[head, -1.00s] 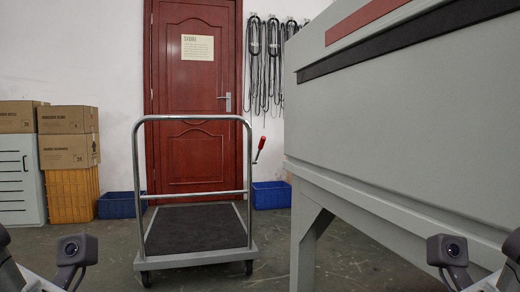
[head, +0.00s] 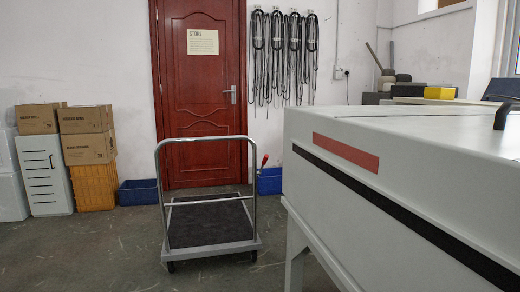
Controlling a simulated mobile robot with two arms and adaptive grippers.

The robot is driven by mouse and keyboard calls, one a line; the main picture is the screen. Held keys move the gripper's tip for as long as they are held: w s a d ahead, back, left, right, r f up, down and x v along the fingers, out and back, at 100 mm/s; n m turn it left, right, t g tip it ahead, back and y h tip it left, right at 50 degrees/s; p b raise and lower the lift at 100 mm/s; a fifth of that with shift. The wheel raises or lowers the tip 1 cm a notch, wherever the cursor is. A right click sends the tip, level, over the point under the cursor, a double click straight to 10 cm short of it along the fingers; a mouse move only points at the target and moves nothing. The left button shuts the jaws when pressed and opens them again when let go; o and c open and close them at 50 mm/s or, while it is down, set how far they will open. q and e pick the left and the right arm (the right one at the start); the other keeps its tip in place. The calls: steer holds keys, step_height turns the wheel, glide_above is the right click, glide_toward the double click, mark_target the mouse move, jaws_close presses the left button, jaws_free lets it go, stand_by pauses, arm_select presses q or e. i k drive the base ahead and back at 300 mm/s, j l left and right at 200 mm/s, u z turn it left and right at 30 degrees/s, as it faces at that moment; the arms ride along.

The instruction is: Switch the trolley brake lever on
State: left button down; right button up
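The trolley (head: 210,250) stands on the floor in the middle of the head view, with a grey metal frame, a dark flat deck and a tall tubular handle. The brake lever (head: 265,160) has a red grip and sits at the right side of the handle frame, tilted up and to the right. Neither of my grippers shows in the head view now.
A large grey machine (head: 400,170) fills the right side. A red door (head: 200,100) is behind the trolley. Cardboard boxes (head: 88,148), a white cabinet (head: 44,175) and blue bins (head: 138,193) line the wall at left. The floor left of the trolley is clear.

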mark_target(265, 158)
steer(key=i+j, duration=0.2)
steer(key=i, duration=0.3)
steer(key=i+j, duration=0.2)
steer(key=i, duration=0.25)
steer(key=i+j+z, duration=0.1)
steer(key=i, duration=0.4)
steer(key=i+j, duration=0.6)
steer(key=i, duration=0.35)
steer(key=i+j, duration=0.25)
steer(key=i, duration=0.2)
steer(key=l+z, duration=0.05)
